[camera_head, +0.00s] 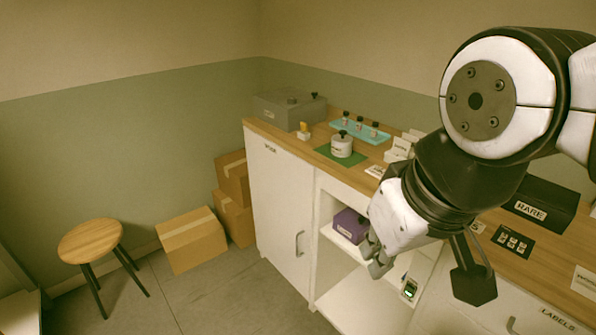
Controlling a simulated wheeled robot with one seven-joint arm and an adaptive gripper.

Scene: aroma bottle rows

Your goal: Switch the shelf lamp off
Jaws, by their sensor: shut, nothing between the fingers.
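My gripper (375,262) is shut and empty, in front of the open shelf (352,297) under the counter. A small switch plate (409,289) with a lit green part sits on the upright at the right of the shelf. My gripper is to the left of and slightly above the switch plate in the picture, apart from it as far as I can see. The shelf's inside looks bright around a purple box (349,225). I cannot make out the lamp itself; my arm hides part of the shelf's upper right.
The wooden counter (285,133) carries a grey case (290,108), a teal tray (360,131) with small bottles, a white jar (341,147) on a green mat, and a black box (541,203) marked RARE. A stool (90,240) and cardboard boxes (191,239) stand left. Floor between is clear.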

